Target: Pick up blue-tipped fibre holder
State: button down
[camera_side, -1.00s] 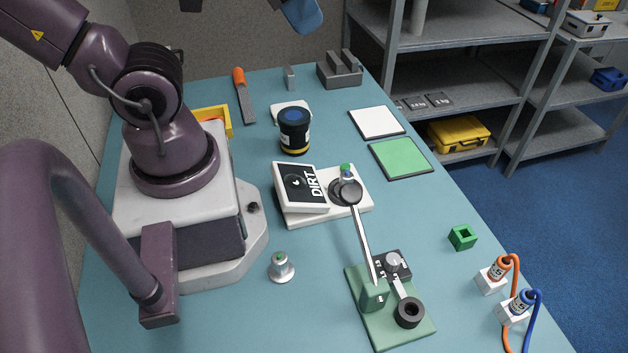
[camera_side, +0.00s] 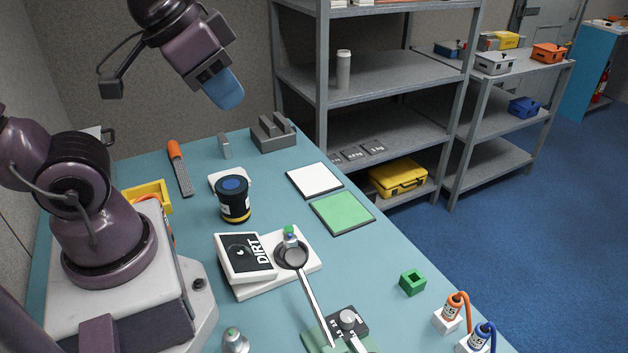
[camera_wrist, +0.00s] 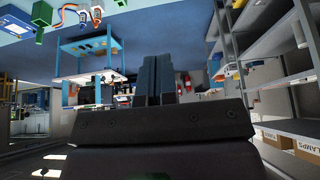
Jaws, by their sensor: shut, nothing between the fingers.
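The blue-tipped fibre holder (camera_side: 481,338), with its blue cable, stands in a white block at the bench's lower right edge in the side view, partly cut off by the frame. It also shows in the wrist view (camera_wrist: 97,13), at the top left. An orange-tipped one (camera_side: 450,309) stands beside it in its own white block. My gripper (camera_wrist: 159,76) is shut and empty, its two dark fingers together in the wrist view. In the side view my arm's end is raised above the far part of the bench, well away from the fibre holder.
A green hollow block (camera_side: 412,282) sits close to the orange-tipped holder. A dark jar (camera_side: 234,200), white pad (camera_side: 314,180) and green pad (camera_side: 342,212) lie farther back. Grey shelves (camera_side: 390,70) stand behind.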

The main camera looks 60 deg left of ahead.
jog(key=c, duration=0.8)
grip_release()
jog(key=n+g, duration=0.6)
jog(key=n, duration=0.5)
send_near(290, 238)
jog(key=f, duration=0.4)
jog(key=shift+s+a+f, duration=0.1)
jog(key=shift+s+f, duration=0.1)
jog(key=shift+f, duration=0.15)
jog(key=shift+w+f, duration=0.1)
jog(key=shift+f, duration=2.95)
